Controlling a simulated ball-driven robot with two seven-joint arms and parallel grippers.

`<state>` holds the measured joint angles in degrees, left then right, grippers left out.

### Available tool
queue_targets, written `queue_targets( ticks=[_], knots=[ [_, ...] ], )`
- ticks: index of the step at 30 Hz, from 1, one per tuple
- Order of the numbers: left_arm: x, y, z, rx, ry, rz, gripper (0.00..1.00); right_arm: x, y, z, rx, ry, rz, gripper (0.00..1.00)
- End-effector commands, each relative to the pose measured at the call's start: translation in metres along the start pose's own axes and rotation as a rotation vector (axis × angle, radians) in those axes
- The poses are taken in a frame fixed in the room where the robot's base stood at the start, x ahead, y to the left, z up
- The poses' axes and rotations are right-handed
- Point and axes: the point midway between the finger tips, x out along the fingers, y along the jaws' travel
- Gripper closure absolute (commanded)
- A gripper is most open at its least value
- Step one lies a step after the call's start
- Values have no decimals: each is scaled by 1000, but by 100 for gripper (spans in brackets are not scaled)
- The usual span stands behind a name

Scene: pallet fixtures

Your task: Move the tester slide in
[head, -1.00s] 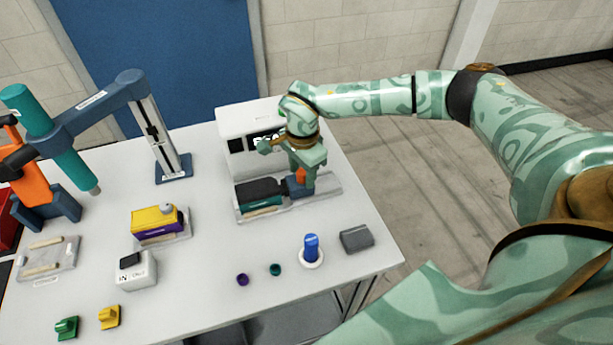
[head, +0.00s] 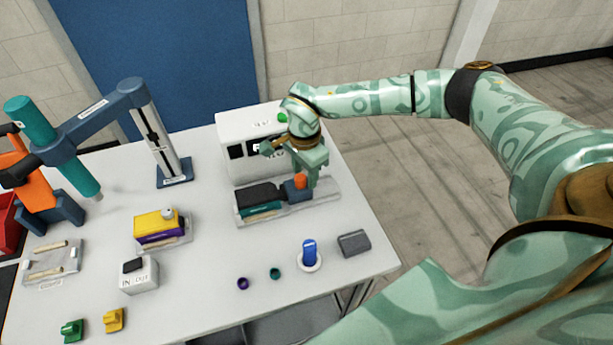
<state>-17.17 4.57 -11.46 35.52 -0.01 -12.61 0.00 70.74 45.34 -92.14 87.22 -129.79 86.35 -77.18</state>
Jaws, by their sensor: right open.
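The tester is a white box (head: 235,124) at the back of the table with dark windows and a green button on top. In front of it lies a grey rail (head: 325,194). The tester slide (head: 292,194) is a dark blue block with an orange knob (head: 300,181) on the rail. Its left side is against or very near a black-topped teal part (head: 258,197). My right gripper (head: 313,178) is open, just behind and right of the knob, and partly hides the tester front. Whether a finger touches the knob is unclear. My left gripper is out of view.
A yellow and purple part (head: 157,228) sits on a small plate to the left. A white labelled box (head: 139,276), a blue peg (head: 309,252) and a grey block (head: 354,243) stand nearer the front. A blue-grey stand (head: 172,170) rises at the back left.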

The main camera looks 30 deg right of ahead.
Motion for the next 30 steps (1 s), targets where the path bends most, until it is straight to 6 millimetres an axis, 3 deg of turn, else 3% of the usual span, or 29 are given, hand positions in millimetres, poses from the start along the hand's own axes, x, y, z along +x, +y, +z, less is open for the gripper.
queue_targets(
  ticks=[1, 14, 30],
  knots=[
    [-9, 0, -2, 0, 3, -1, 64, -11, 0, 0, -1, 0, -2, 56],
    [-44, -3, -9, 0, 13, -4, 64, -53, -1, 1, -1, -4, -4, 56],
    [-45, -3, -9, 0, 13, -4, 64, -54, -1, 2, -1, -5, -4, 56]
  ],
)
